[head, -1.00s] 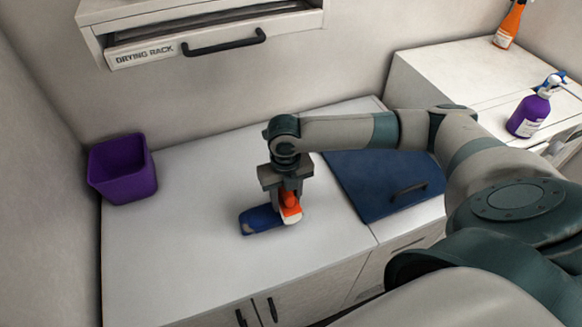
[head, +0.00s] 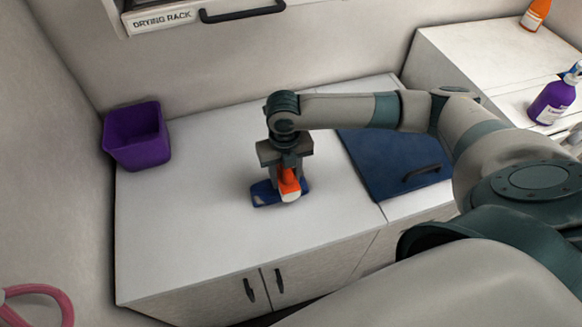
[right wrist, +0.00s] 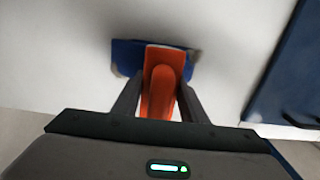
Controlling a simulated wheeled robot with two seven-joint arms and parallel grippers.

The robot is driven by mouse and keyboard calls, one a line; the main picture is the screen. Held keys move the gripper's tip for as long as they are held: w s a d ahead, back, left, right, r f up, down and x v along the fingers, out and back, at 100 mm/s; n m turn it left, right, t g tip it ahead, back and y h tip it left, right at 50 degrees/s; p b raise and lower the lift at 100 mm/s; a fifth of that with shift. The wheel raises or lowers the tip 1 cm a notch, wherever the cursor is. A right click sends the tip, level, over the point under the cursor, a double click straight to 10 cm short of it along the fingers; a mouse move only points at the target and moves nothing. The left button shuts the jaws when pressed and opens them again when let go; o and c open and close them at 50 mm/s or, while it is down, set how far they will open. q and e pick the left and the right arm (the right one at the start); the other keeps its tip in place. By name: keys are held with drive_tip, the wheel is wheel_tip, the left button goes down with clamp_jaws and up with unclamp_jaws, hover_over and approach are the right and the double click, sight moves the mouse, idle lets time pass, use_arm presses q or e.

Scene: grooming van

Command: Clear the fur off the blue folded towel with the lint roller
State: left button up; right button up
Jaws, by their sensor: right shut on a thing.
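The blue folded towel (head: 264,194) lies on the white counter, partly hidden behind my right gripper and the roller. Pale grey patches show at its left end, and also at its corners in the right wrist view (right wrist: 125,55). My right gripper (head: 286,172) points down over the towel, shut on the orange handle of the lint roller (head: 289,184). The roller's pale head shows at the towel's near edge; I cannot tell whether it touches the cloth. The orange handle fills the space between the fingers in the right wrist view (right wrist: 160,90). My left gripper is not in view.
A purple bin (head: 137,140) stands at the counter's back left. A dark blue panel with a black handle (head: 395,160) lies right of the towel. Purple (head: 552,100) and orange (head: 535,14) bottles stand at the right. The counter's left part is clear.

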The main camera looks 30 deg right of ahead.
drive_tip(key=shift+w+a, duration=0.25)
drive_tip(key=shift+a, duration=0.55)
drive_tip(key=shift+w+a, duration=0.2)
drive_tip(key=shift+a, duration=0.65)
drive_tip(key=shift+w+a, duration=0.15)
drive_tip(key=shift+a, duration=0.65)
drive_tip(key=shift+a, duration=0.1)
drive_tip(key=shift+w+a, duration=0.25)
drive_tip(key=shift+a, duration=0.55)
drive_tip(key=shift+w+a, duration=0.2)
drive_tip(key=shift+a, duration=0.6)
drive_tip(key=shift+d, duration=0.15)
drive_tip(key=shift+s+d, duration=0.1)
drive_tip(key=shift+d, duration=1.55)
drive_tip(key=shift+d, duration=0.15)
